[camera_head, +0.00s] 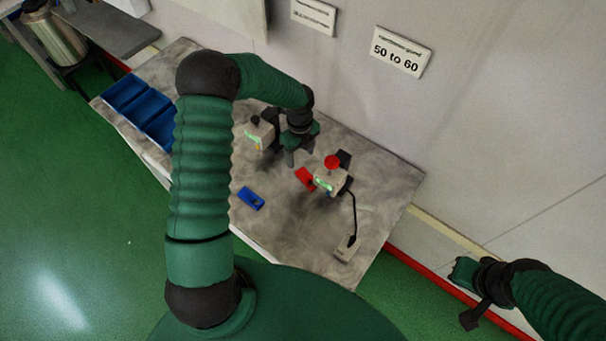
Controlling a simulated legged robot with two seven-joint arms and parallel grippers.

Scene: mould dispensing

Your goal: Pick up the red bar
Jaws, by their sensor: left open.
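The red bar (306,179) lies on the grey table, close to the left side of a small device with a green display (325,183). My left gripper (298,158) is open and points down just above and behind the red bar, apart from it as far as I can see. My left arm covers part of the table. My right gripper (470,297) is off the table at the lower right, near the wall; its jaws are too unclear to judge.
A blue bar (251,198) lies near the table's front edge. Blue bins (134,110) stand at the left end. Another device with a green display (256,134) stands beside my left gripper. A red round knob (332,162) and a dark stand (353,215) are close by.

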